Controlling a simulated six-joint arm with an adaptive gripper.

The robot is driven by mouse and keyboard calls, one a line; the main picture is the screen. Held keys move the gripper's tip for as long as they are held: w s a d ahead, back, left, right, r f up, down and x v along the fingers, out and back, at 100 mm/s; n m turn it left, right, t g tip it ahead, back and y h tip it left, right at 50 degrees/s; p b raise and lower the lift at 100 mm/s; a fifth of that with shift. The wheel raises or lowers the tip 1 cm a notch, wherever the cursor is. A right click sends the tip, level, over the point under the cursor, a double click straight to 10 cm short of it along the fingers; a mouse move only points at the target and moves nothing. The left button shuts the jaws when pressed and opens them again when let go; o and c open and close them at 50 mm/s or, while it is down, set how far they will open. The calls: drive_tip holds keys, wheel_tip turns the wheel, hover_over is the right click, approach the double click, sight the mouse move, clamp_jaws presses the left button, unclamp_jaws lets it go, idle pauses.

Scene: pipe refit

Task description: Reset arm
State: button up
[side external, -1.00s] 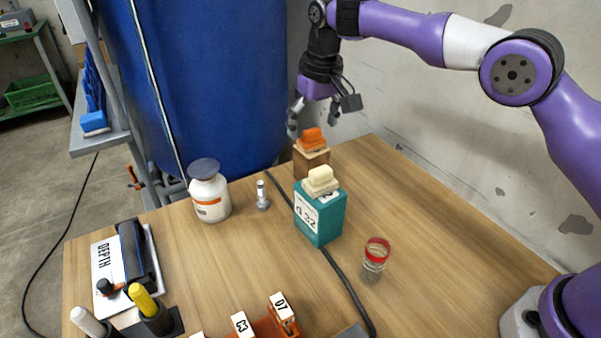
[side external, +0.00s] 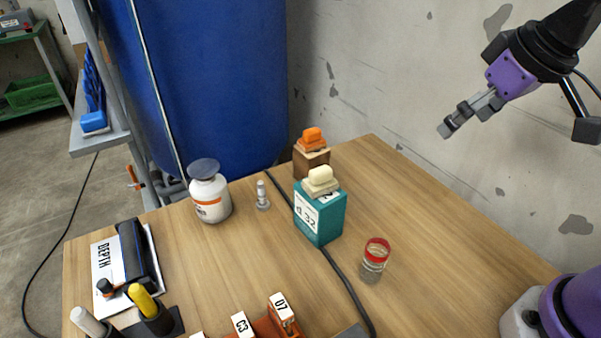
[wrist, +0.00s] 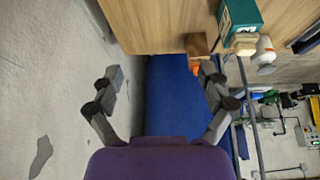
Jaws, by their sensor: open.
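My gripper (side external: 462,118) is at the upper right of the side external view, raised above the table and close to the wall. In the wrist view my gripper (wrist: 160,85) has its two fingers spread wide apart with nothing between them. The wooden table (side external: 420,225) lies below and to the left of it. On the table stand a teal block marked 32 (side external: 318,220) with a cream piece (side external: 320,180) on top, and a brown block (side external: 310,165) with an orange piece (side external: 312,138) on top. Neither is touched by my gripper.
A red-rimmed glass (side external: 375,260), a white jar (side external: 210,197) and a small metal part (side external: 262,195) stand on the table. A black cable (side external: 345,285) crosses it. A blue drum (side external: 200,90) stands behind. The wall (side external: 400,60) is close behind my gripper; the table's right side is clear.

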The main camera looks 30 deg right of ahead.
drive_tip(key=s+f, duration=0.1)
drive_tip(key=s, duration=0.1)
drive_tip(key=s+f, duration=0.2)
drive_tip(key=shift+f, duration=0.15)
